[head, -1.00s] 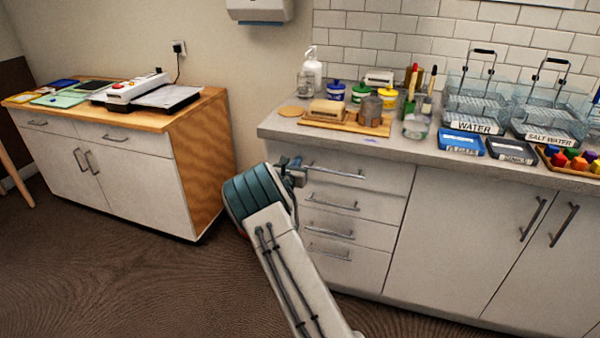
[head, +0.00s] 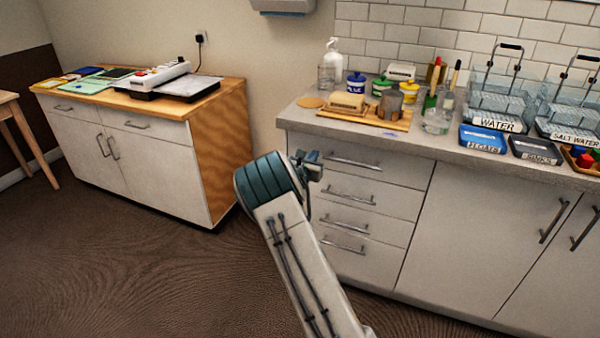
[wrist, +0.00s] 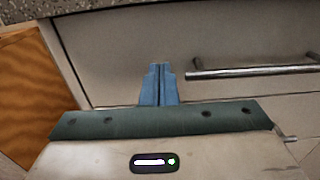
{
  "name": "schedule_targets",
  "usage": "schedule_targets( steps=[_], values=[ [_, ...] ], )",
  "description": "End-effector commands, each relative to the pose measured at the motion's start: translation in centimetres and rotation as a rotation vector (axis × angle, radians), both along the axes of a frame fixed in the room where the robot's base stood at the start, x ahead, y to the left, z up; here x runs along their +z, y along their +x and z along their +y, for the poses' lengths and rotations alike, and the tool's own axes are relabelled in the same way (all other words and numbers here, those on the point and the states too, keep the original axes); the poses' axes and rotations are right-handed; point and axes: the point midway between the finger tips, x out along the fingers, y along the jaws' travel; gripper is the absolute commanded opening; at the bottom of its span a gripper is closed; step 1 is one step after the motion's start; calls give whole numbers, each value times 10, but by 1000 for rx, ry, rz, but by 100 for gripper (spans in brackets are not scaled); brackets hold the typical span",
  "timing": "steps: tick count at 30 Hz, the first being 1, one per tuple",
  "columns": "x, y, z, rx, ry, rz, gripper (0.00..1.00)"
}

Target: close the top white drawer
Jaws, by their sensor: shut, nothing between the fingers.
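The top white drawer (head: 381,166) is the uppermost of several stacked drawers under the grey counter, with a metal bar handle (head: 353,162). Its front looks flush with the cabinet in the head view. My gripper (head: 315,160) is in front of the drawer's left part, left of the handle. In the wrist view the blue fingers of my gripper (wrist: 161,68) are together and empty, pointing at the white drawer front (wrist: 130,50). The handle (wrist: 255,70) is just right of the fingertips. I cannot tell whether the fingertips touch the drawer front.
The counter (head: 300,118) above holds a wooden board, jars, a soap bottle and water baskets (head: 495,100). Cabinet doors (head: 480,220) are to the right. A wooden-topped cabinet (head: 150,180) stands left, with open floor (head: 130,280) before it.

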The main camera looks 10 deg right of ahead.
Motion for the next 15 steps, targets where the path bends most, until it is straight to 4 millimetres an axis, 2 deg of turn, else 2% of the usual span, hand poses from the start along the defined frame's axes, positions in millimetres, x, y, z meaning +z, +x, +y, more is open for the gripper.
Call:
schedule_targets(
  steps=[1, 9, 15],
  values=[
    [-1, -7, 12, 7, 2, 2, 0],
    [-1, -52, 51, 14, 3, 3, 0],
    [-2, -75, 68, 15, 3, 4, 0]
  ],
)
